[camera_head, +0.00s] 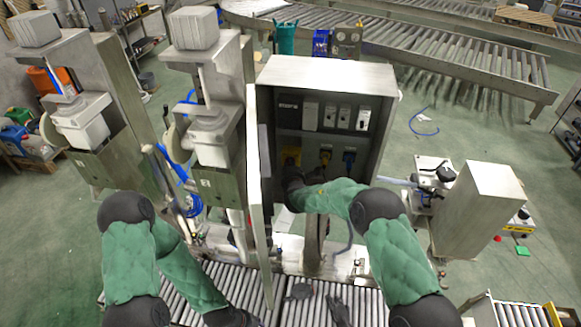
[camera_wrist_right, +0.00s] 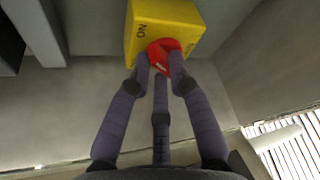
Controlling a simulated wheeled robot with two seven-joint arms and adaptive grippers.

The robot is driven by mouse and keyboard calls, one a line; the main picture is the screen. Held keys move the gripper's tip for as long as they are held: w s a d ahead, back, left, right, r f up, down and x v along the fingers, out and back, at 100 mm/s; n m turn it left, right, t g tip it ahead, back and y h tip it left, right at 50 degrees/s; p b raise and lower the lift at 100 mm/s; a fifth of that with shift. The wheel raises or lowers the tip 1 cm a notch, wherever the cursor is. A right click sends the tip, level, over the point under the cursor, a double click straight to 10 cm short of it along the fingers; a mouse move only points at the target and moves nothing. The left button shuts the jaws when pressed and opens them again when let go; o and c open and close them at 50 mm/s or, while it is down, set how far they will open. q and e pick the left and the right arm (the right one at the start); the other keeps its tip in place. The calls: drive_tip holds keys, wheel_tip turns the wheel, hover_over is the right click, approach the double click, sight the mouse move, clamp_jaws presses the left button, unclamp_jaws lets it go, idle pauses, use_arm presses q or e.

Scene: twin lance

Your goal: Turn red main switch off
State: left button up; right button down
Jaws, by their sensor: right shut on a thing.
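The red main switch (camera_wrist_right: 163,52) is a red knob on the face of a yellow box (camera_wrist_right: 165,20) in the right wrist view. My right gripper (camera_wrist_right: 161,62) is shut on the knob, with its dark fingers around it; the fingers partly hide the knob, and its exact angle is hard to tell.
The cabinet (camera_head: 330,76) has its door (camera_head: 255,190) standing open at the left, close to my right gripper. A roller conveyor (camera_head: 335,300) runs below; a metal box (camera_head: 480,205) stands at right.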

drive_tip(key=shift+a+n+g+h+b, duration=0.3)
drive_tip(key=shift+n+h+b, duration=0.3)
drive_tip(key=shift+n, duration=0.45)
drive_tip(key=shift+a+n+g+h+b, duration=0.15)
drive_tip(key=shift+n+g+h+b, duration=0.2)
drive_tip(key=shift+n+h, duration=0.55)
drive_tip(key=shift+w+n, duration=0.1)
drive_tip(key=shift+n, duration=0.15)
drive_tip(key=c, duration=1.1)
unclamp_jaws()
drive_tip(key=shift+c, duration=0.2)
drive_tip(key=shift+y, duration=0.3)
